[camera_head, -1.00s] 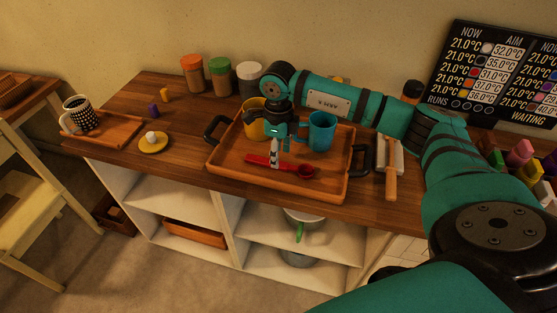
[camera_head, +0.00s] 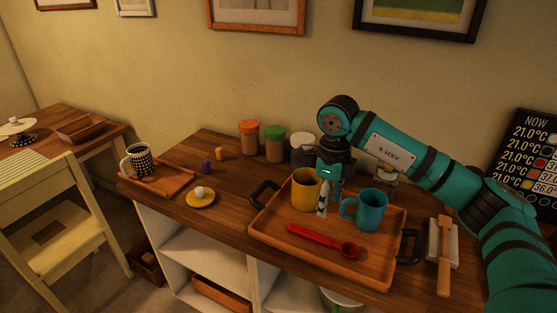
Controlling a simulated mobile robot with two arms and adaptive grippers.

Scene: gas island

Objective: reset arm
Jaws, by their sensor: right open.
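My right gripper (camera_head: 326,199) hangs fingers down above the wooden tray, between a yellow mug (camera_head: 305,188) and a teal mug (camera_head: 371,210). It is open and I see nothing held in it. One finger overlaps the yellow mug's right side in the picture; I cannot tell whether they touch. The teal arm reaches in from the right. A red spoon (camera_head: 322,241) lies in the tray in front of the gripper. The wooden tray (camera_head: 290,252) with black handles sits on the counter. My left gripper is not in view.
Jars with orange (camera_head: 249,137) and green (camera_head: 274,143) lids stand behind the tray. A wooden-handled tool (camera_head: 444,257) lies right of it. A small tray (camera_head: 172,185) with a dotted mug (camera_head: 139,160) is at the left. A chair (camera_head: 55,225) stands left of the counter.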

